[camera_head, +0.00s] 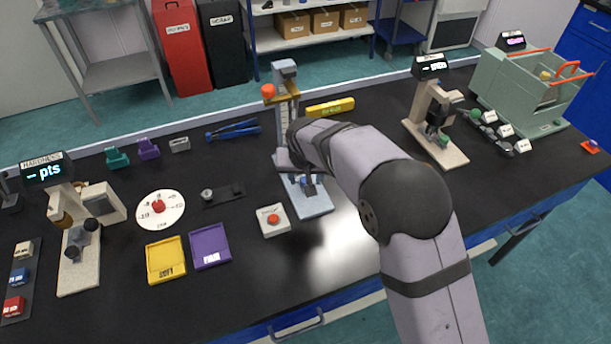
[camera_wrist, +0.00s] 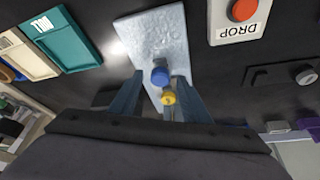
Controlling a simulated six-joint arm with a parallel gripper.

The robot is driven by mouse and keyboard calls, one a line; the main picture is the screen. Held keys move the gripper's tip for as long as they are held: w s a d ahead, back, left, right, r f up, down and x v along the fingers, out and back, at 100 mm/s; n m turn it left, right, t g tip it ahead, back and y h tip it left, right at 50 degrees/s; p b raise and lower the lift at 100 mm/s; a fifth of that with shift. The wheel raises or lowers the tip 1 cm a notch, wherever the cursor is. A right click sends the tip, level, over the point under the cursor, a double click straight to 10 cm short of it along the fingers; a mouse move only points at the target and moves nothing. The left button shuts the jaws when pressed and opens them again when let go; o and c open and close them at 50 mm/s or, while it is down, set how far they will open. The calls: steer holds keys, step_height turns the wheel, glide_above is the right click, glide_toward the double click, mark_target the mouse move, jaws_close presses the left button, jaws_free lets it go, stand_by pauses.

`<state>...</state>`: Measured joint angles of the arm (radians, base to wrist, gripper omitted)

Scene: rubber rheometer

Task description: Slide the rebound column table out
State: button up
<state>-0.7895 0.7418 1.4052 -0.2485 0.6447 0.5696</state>
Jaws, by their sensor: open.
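The rebound column (camera_head: 287,110) stands upright at the middle of the bench, with an orange-red knob near its top. Its pale blue-grey base plate (camera_head: 313,207) extends toward the front and shows in the wrist view (camera_wrist: 150,32). A blue round knob (camera_wrist: 160,75) and a smaller yellow one (camera_wrist: 168,98) sit over the plate. My gripper (camera_wrist: 158,82) is open, its two fingers on either side of the knobs, holding nothing. I cannot tell whether the fingers touch them. In the head view my arm and wrist hide part of the column's lower end and the table.
A white box with a red DROP button (camera_head: 273,220) stands left of the plate. A yellow tray (camera_head: 166,260) and a purple tray (camera_head: 210,246) lie farther left. A beige tester (camera_head: 435,125) stands to the right. Bare bench lies in front of the plate.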

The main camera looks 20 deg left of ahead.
jaws_close()
steer(key=shift+s+d+f+b, duration=0.1)
steer(key=shift+s+d+b, duration=0.2)
steer(key=shift+s+b, duration=0.05)
steer(key=s+d+b, duration=0.4)
steer(key=s+d, duration=0.3)
steer(key=shift+s+d, duration=0.15)
steer(key=shift+c, duration=1.5)
jaws_free()
steer(key=o, duration=0.3)
steer(key=shift+s+d, duration=0.1)
steer(key=shift+d, duration=0.05)
